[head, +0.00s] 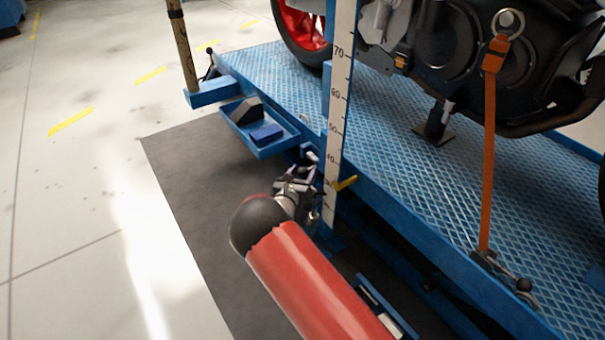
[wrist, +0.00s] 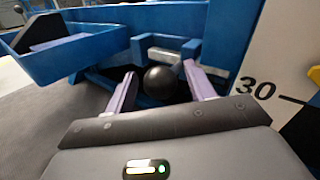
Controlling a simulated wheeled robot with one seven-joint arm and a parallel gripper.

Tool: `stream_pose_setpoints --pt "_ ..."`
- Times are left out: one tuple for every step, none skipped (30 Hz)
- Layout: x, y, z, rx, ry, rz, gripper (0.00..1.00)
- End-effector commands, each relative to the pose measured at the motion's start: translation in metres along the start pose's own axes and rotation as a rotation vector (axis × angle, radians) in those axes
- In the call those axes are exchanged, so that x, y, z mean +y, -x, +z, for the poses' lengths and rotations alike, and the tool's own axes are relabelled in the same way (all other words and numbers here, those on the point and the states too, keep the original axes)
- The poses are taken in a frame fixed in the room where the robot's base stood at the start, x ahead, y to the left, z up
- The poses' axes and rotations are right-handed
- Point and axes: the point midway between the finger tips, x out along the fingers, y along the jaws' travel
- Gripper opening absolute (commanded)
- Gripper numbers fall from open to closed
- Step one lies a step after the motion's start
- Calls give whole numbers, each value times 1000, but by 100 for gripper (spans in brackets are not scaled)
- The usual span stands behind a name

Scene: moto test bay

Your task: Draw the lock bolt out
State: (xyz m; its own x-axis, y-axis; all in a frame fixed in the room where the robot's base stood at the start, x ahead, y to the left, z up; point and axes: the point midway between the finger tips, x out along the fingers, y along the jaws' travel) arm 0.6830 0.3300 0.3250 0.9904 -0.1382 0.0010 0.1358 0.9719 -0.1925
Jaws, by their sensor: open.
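The lock bolt shows in the wrist view as a round black knob (wrist: 160,83) in front of a silver bar (wrist: 165,58) that sits between blue brackets on the lift's side. How the knob joins the bar is hidden. My gripper (wrist: 159,71) is open, with one pale purple finger on each side of the knob. Gaps show between the knob and both fingers; I cannot tell how deep the knob sits between them. In the head view my gripper (head: 298,180) is at the lift's side, just left of the measuring post, and hides the knob.
A white measuring post (head: 340,90) with numbers stands close to the right of my gripper, with a yellow pointer (head: 346,183). A blue tray (head: 270,150) holding dark blocks juts out at upper left. The lift platform (head: 400,165) carries a motorcycle. Open floor lies left.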

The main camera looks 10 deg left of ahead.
Motion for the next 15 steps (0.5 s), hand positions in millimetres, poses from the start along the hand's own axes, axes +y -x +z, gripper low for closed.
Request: stream_pose_setpoints --pt "0 -1 0 0 0 0 54" --pt "0 -1 0 0 0 0 54" --pt "0 -1 0 0 0 0 54" --pt "0 0 0 0 0 0 54" --pt "0 0 0 0 0 0 54" --pt "0 0 0 0 0 0 54" --pt "0 0 0 0 0 0 52" --pt "0 0 0 0 0 0 48" --pt "0 0 0 0 0 0 43" --pt "0 0 0 0 0 0 39" --pt "0 0 0 0 0 0 35" --pt "0 0 0 0 0 0 30" --pt "0 0 0 0 0 1 26" --pt "0 0 0 1 0 1 22" --pt "1 0 0 1 0 1 16"
